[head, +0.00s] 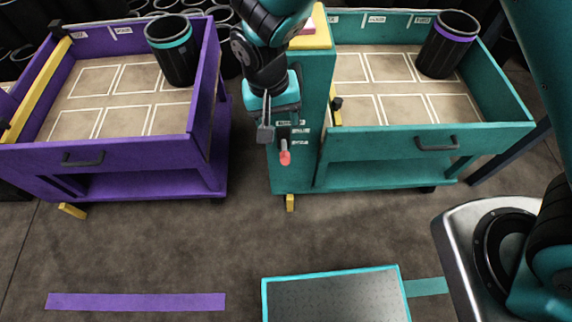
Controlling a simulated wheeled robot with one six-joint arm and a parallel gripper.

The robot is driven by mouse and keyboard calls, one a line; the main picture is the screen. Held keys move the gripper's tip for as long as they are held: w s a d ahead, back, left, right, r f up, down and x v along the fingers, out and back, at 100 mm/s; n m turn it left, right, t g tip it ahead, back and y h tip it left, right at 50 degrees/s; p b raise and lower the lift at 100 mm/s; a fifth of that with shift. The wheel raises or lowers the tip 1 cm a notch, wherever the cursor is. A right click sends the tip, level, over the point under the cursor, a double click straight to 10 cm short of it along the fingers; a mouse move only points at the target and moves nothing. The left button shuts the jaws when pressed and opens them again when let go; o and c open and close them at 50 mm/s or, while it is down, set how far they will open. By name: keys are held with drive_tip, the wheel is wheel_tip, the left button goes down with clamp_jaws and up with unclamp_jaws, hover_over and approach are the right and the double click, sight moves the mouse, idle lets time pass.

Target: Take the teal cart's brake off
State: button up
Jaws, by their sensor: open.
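The teal cart (431,142) stands at the right, its tray outlined with white marked spaces. On its left end a teal panel (300,175) carries a small lever with a red knob (285,158), which hangs downward beside small white labels. The label text is too small to read. My gripper (268,132) is open, pointing down in front of this panel, just above and left of the red knob. It looks empty and apart from the knob, though the depth gap is hard to tell. A yellow foot piece (290,203) shows below the panel.
A purple cart (115,152) stands close on the left, holding a black sleeve with a teal band (173,55). A purple-banded black sleeve (447,45) stands in the teal cart. A teal-edged grey plate (335,295) and a purple floor strip (135,301) lie in front. Floor between is clear.

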sight(284, 158)
drive_tip(key=f, duration=0.6)
drive_tip(key=d+f, duration=0.1)
drive_tip(key=f, duration=0.5)
drive_tip(key=d+f, duration=0.1)
drive_tip(key=f, duration=0.5)
drive_tip(key=shift+f, duration=0.4)
drive_tip(key=shift+c, duration=0.2)
drive_tip(key=shift+a, duration=0.1)
clamp_jaws()
